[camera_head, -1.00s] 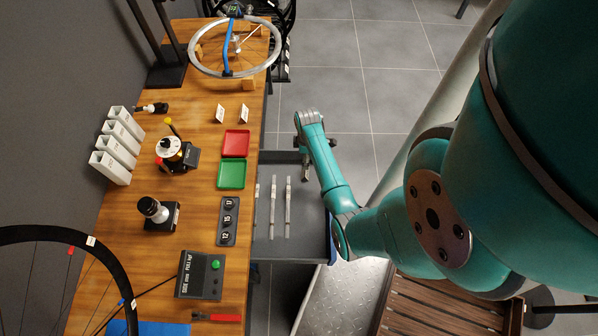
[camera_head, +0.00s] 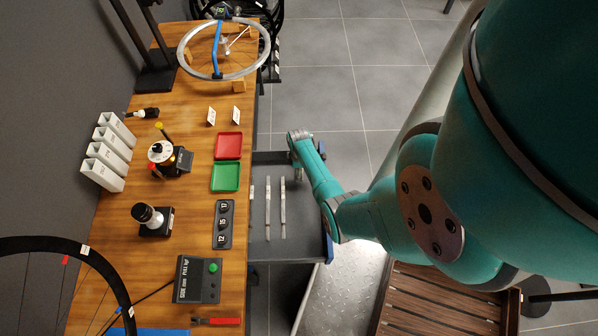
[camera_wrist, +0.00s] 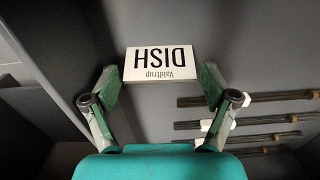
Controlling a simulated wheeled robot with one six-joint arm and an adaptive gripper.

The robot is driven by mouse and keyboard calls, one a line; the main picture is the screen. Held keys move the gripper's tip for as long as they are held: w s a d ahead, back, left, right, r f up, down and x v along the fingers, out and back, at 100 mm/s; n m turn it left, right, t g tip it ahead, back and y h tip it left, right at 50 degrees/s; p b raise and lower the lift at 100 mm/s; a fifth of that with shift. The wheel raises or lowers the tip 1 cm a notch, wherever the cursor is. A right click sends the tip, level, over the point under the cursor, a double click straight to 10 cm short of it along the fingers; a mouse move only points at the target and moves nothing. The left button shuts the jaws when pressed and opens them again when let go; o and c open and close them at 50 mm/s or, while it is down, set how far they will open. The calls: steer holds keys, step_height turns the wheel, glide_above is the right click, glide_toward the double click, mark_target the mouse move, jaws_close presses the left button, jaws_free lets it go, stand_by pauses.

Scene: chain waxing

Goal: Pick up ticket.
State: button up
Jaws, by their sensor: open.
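The ticket (camera_wrist: 160,64) is a white card printed "DISH" and "Valdtrup", upside down in the wrist view. It lies on a dark grey surface, just ahead of and between my two fingers. My gripper (camera_wrist: 160,88) is open, with one green-padded finger on each side of the card and a gap to it on both sides. In the head view my gripper (camera_head: 297,172) is low over the far part of the open grey drawer (camera_head: 262,236), mostly hidden by my arm. I cannot make out the ticket there.
Several bundles of thin rods (camera_wrist: 270,119) with white tags lie right of the ticket. A dark wall edge (camera_wrist: 40,60) runs along the left. The wooden bench (camera_head: 190,200) stands left of the drawer, holding a red tray (camera_head: 228,146), a green tray (camera_head: 225,177) and two small cards (camera_head: 236,114).

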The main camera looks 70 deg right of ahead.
steer(key=c, duration=0.5)
